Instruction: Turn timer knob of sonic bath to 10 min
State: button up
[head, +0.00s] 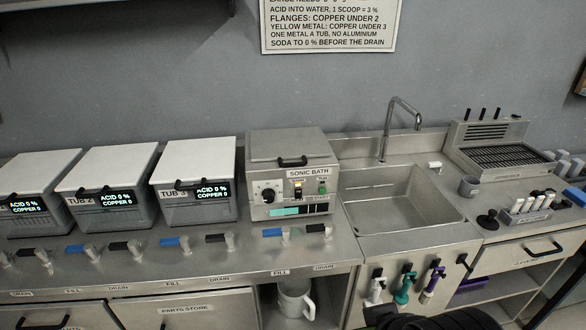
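The sonic bath (261,149) is a grey metal box with a closed lid and a black lid handle. It stands on the steel counter between tub 3 and the sink. Its black round timer knob (268,195) is on the left of the front panel. The knob's dial marks and pointer are too small to read. A teal display strip is below. A black part, possibly of my arm, shows at the bottom edge, apart from the bath. No gripper fingers show.
Tub 3 (193,150) and other lidded tubs stand to the left. Fill and drain valves (275,233) line the counter's front edge. The sink (390,204) with a tall tap is to the right. A white jug (295,298) stands on the shelf below.

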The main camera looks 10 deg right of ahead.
aim_at(269, 195)
jog(key=j+u, duration=0.15)
jog(key=j, duration=0.35)
jog(key=i+j+u, duration=0.15)
jog(key=j, duration=0.35)
jog(key=i+j+u, duration=0.15)
jog(key=j, duration=0.35)
